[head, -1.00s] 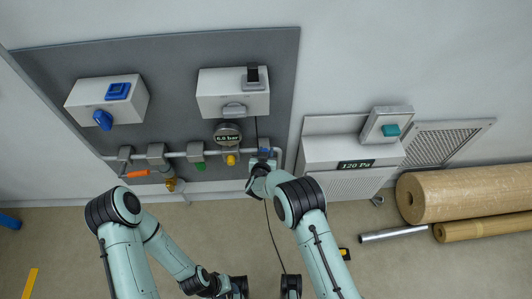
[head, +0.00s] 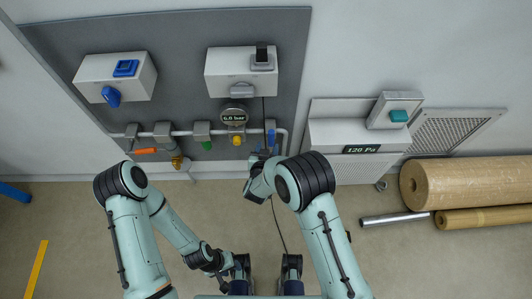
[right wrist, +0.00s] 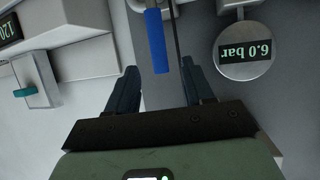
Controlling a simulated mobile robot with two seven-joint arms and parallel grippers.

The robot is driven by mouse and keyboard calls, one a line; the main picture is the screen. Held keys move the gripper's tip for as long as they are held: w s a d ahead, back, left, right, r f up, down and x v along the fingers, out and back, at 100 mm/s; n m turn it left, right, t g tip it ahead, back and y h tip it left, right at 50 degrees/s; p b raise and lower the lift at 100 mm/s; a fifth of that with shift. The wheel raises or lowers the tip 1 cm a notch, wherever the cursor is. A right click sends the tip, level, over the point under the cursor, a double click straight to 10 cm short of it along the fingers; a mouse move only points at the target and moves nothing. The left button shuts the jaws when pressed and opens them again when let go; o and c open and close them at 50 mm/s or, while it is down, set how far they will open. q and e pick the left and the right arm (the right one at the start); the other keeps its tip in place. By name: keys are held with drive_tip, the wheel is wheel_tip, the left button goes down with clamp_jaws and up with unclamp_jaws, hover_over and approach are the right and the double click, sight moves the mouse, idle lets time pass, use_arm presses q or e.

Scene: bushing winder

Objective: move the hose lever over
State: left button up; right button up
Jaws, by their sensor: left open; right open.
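A blue lever (head: 271,137) sits at the right end of the pipe on the wall panel, and shows large in the right wrist view (right wrist: 156,40). An orange lever (head: 146,151) lies along the left end of the pipe, by a brass fitting. I cannot tell by label which is the hose lever. My right gripper (head: 262,160) is at the blue lever. In the right wrist view its fingers (right wrist: 158,69) are apart, with the lever's free end between the tips in the picture; depth is unclear. My left gripper (head: 222,279) is low, far from the wall, its fingers hard to make out.
A 120 Pa unit (head: 350,136) stands right, then rolls (head: 465,187).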

drive_tip(key=shift+v, duration=1.6)
